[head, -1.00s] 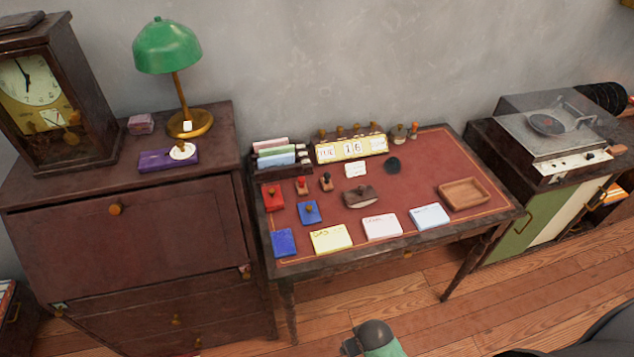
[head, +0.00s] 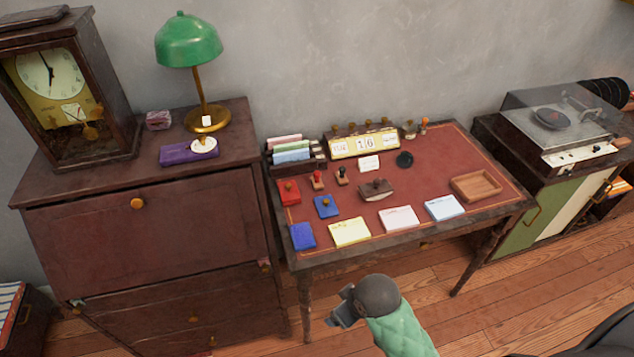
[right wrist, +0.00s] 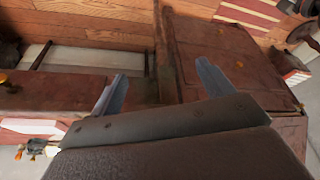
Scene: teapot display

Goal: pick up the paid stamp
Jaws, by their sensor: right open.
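Two small upright stamps stand on the desk's red top in the head view: one with a red handle (head: 317,180) and one with a brown handle (head: 342,176). I cannot read which one is the paid stamp. A red pad (head: 289,192) and blue pads (head: 326,206) lie near them. My right gripper (head: 340,308) is in front of the desk's near edge, well short of the stamps and apart from everything. In the right wrist view its two fingers (right wrist: 162,82) are spread with nothing between them. My left gripper is not in view.
The desk (head: 440,165) also holds a rocker blotter (head: 376,189), note pads (head: 350,232), a wooden tray (head: 476,186), a calendar (head: 365,144) and a card rack (head: 291,155). A tall cabinet (head: 150,235) stands left; a record player (head: 560,125) stands right.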

